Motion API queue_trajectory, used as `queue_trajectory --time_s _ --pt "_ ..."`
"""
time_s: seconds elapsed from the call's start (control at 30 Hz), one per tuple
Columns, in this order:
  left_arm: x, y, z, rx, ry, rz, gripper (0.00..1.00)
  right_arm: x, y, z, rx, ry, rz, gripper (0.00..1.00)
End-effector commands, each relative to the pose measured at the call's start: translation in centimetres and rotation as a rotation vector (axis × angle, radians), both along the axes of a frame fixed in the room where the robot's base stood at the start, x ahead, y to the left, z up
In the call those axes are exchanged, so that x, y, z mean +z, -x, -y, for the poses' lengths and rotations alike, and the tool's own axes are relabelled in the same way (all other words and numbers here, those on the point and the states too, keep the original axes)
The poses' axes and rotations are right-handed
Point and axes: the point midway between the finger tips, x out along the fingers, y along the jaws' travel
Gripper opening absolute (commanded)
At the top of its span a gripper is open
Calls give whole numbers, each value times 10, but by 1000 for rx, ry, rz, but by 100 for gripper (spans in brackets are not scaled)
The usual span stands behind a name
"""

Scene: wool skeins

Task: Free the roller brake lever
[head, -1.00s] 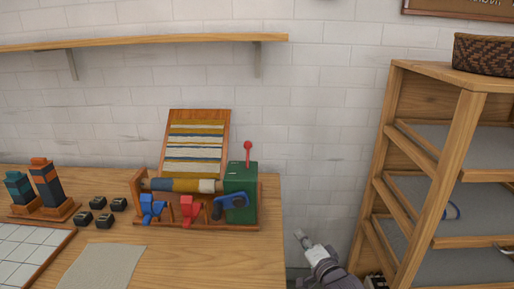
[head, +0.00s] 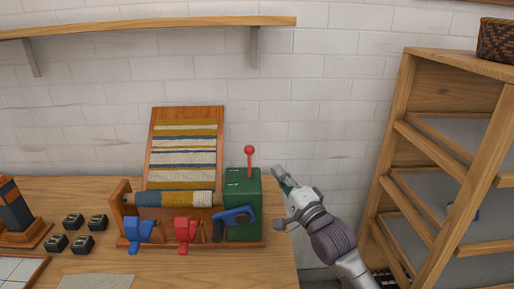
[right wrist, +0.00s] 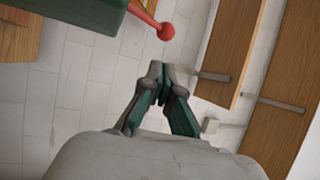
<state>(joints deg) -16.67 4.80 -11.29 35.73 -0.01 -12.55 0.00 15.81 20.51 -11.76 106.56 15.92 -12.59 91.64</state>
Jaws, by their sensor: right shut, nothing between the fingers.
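A red lever with a round knob (head: 249,151) stands upright out of the top of the green box (head: 244,190) at the right end of the wooden roller stand. My right gripper (head: 279,174) is shut and empty, to the right of the green box and a little below the knob, apart from both. In the right wrist view the shut fingertips (right wrist: 157,70) show below the red knob (right wrist: 166,32), with a gap between. The green box (right wrist: 92,12) is cut off at the top left there. My left gripper is not in view.
A blue crank (head: 236,215) is on the front of the box. Blue (head: 139,232) and red (head: 186,231) clamp-like parts sit before the wound roller (head: 172,199). A striped woven panel (head: 182,150) leans behind. A wooden shelf rack (head: 430,150) stands on the right.

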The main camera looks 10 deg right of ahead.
Motion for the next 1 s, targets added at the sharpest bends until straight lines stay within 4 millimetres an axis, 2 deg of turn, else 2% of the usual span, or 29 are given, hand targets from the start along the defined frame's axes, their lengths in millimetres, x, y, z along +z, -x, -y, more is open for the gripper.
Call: queue_trajectory --time_s 0.1,0.2,0.37,0.6,0.7,1.0 --pt "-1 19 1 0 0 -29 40 0 0 0 0 1 0 0" --pt "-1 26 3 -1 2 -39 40 2 -4 -1 0 1 1 0" --pt "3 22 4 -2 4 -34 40 9 -24 -7 0 2 3 0" --pt "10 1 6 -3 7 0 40 19 -66 -19 1 1 1 0" --pt "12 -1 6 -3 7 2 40 21 -79 -23 0 2 0 0" --pt "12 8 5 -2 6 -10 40 24 -93 -28 1 2 0 0"
